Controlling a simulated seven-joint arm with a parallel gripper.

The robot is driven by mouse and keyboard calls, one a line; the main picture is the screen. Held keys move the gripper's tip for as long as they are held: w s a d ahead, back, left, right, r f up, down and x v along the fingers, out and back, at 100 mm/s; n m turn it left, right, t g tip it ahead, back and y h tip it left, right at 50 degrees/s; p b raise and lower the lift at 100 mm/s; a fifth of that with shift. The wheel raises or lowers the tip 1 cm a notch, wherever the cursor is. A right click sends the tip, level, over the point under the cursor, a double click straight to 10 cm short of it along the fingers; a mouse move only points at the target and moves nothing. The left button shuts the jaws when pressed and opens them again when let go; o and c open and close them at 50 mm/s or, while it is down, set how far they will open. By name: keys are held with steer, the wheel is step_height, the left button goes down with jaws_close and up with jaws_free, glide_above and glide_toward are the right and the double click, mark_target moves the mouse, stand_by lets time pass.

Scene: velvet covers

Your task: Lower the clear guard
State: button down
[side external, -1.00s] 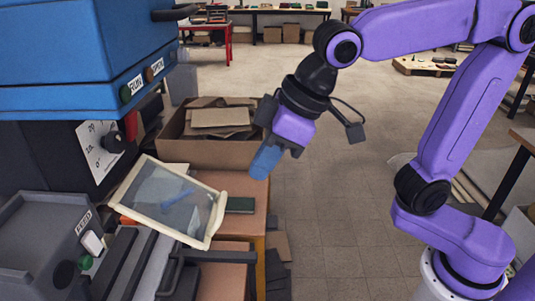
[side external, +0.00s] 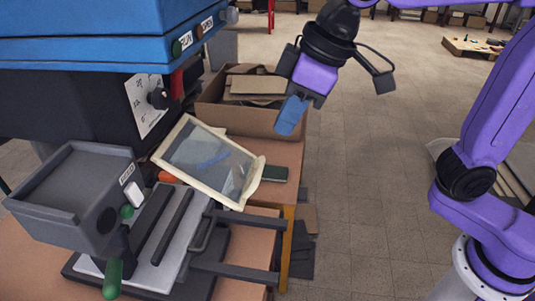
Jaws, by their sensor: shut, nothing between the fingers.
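The clear guard (side external: 208,163) is a see-through panel in a cream frame on the machine at centre left. It stands tilted, its upper left edge high and its lower right edge nearer the table. A lip (side external: 258,178) sticks out along its right side. My gripper (side external: 289,118) is shut and empty, its blue fingers pointing down. In the picture it is above and to the right of the guard, apart from it. The guard's hinge is not clear to see.
A blue machine head (side external: 100,40) with labelled buttons hangs over the left side. A grey feed box (side external: 75,195) and a green-handled lever (side external: 113,278) stand in front. An open cardboard box (side external: 240,115) is behind the guard. A dark green block (side external: 274,173) lies on the table.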

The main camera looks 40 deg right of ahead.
mark_target(261, 169)
steer(key=x, duration=0.9)
steer(key=shift+f, duration=0.1)
steer(key=shift+t+y, duration=0.5)
steer(key=shift+y, duration=0.1)
steer(key=x, duration=0.4)
steer(key=s+x, duration=0.1)
steer(key=x, duration=0.1)
steer(key=shift+w+d+f, duration=0.15)
steer(key=shift+d+f, duration=0.1)
steer(key=shift+f, duration=0.3)
steer(key=w+a+f, duration=0.5)
steer(key=f, duration=0.1)
steer(key=shift+w+a+f, duration=0.3)
steer(key=shift+w+f, duration=0.05)
